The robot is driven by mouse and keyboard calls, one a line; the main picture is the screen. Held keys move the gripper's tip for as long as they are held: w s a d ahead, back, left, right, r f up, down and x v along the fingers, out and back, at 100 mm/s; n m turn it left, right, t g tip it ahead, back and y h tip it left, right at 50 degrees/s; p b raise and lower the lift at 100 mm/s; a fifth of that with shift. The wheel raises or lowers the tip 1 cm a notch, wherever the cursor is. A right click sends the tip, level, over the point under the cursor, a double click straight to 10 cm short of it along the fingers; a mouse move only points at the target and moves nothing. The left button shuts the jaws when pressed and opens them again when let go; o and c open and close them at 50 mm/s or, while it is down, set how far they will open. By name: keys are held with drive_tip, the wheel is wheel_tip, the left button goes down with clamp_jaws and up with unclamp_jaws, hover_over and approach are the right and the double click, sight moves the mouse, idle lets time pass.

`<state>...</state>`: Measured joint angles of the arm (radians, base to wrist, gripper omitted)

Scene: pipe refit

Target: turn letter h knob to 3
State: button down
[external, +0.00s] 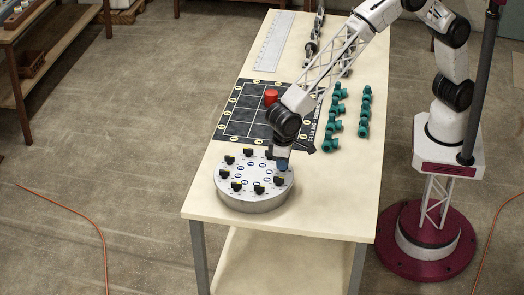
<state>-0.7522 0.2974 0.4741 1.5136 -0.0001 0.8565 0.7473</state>
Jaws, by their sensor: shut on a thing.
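A round grey drum (253,201) with a ring of black knobs on its top stands near the front end of the table. Small blue-and-white marks lie inside the ring. The letters and numbers are too small to read, so I cannot tell which knob is h or where it points. My gripper (282,168) points down at the back right of the drum's top. It is shut on a knob there, which is mostly hidden by the gripper.
A black mat (232,120) with a grid lies behind the drum, with a red cylinder (270,97) on it. Green pipe fittings (334,120) stand in rows to the right. Grey fittings (314,38) and a ruler (274,41) lie farther back. The table's front strip is clear.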

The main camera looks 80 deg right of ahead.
drive_tip(key=c, duration=1.2)
unclamp_jaws()
drive_tip(key=shift+o, duration=0.2)
drive_tip(key=shift+r, duration=0.1)
drive_tip(key=shift+r, duration=3.8)
